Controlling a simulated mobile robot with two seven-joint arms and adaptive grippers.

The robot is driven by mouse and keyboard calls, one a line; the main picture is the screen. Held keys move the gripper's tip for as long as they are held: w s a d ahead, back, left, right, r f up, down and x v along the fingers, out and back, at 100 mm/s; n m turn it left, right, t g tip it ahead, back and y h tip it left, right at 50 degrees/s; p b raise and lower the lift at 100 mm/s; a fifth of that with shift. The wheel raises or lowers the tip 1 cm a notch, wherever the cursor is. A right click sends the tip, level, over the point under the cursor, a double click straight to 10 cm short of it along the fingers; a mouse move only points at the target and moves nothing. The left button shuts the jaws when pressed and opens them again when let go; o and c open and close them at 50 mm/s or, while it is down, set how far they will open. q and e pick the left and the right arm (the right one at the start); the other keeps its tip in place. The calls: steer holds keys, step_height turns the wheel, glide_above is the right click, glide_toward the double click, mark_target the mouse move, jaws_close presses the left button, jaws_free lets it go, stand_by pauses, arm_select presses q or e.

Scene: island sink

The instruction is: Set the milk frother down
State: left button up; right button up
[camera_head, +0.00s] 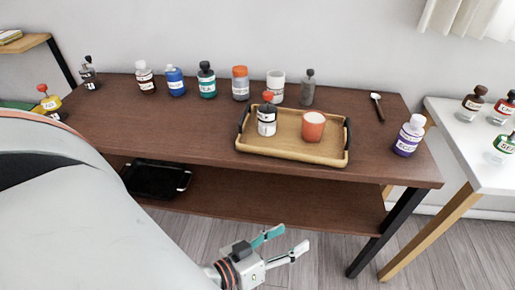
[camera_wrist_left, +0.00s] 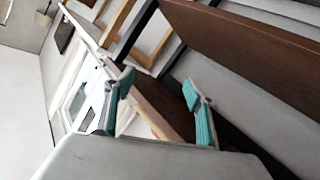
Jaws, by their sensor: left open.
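My left gripper (camera_head: 286,244) hangs low in front of the wooden table, over the floor, with its fingers apart and nothing between them. In the left wrist view the gripper (camera_wrist_left: 158,92) also shows two separated teal fingertips and holds nothing. A small slim tool with a pale head and dark handle (camera_head: 379,107) lies on the table's right part, clear of the gripper. It may be the milk frother, but it is too small to be sure. My right gripper is not in view.
A tray (camera_head: 290,154) on the brown table (camera_head: 200,132) holds a bottle and an orange cup (camera_head: 313,126). Several bottles line the back; a purple-labelled bottle (camera_head: 409,137) stands right. A black tray (camera_head: 154,178) lies on the lower shelf. A white table (camera_head: 475,165) stands right.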

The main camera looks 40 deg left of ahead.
arm_select(q)
steer(key=s+a+f+m+g+y, duration=0.2)
steer(key=s+a+f+m+g, duration=0.2)
steer(key=f, duration=0.7)
steer(key=s+m, duration=0.2)
steer(key=s, duration=0.1)
steer(key=shift+f+m, duration=0.2)
steer(key=shift+m, duration=0.1)
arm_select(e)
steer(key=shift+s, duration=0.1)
arm_select(q)
steer(key=shift+s+d+r+p, duration=0.15)
steer(key=shift+r+p, duration=0.8)
steer(key=shift+p, duration=0.55)
steer(key=shift+s+d+r+p, duration=0.1)
steer(key=shift+d+r+p, duration=0.1)
steer(key=shift+r+p, duration=1.05)
steer(key=shift+s+d+r+p, duration=0.15)
steer(key=shift+r+p, duration=0.5)
steer(key=shift+p, duration=1.1)
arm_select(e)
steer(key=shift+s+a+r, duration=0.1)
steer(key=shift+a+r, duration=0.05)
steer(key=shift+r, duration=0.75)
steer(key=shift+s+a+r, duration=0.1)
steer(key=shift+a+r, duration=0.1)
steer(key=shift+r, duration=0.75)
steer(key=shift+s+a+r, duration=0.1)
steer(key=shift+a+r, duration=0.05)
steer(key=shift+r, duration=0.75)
